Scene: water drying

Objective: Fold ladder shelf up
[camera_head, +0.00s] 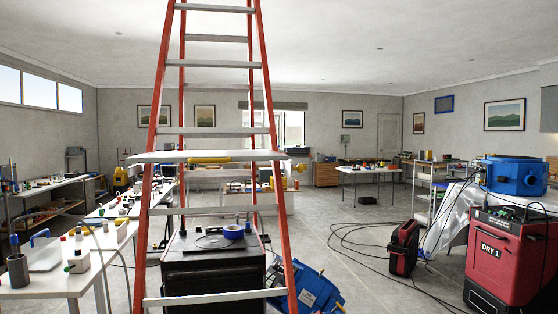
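A red step ladder (273,118) with pale grey rungs stands upright close in front of me, its side rails spreading apart towards the floor. Its top and feet are out of view. The ladder shelf (165,157) is a white, flat board across the ladder at mid-height. It lies level, seen nearly edge-on, and reaches slightly past both rails. A yellow thing (208,159) shows right at the shelf's upper edge; I cannot tell whether it rests there or is behind. Neither of my grippers is in view.
Behind the ladder stand a black machine (212,272) and a tilted blue one (312,290). A cluttered white table (40,284) is at left.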

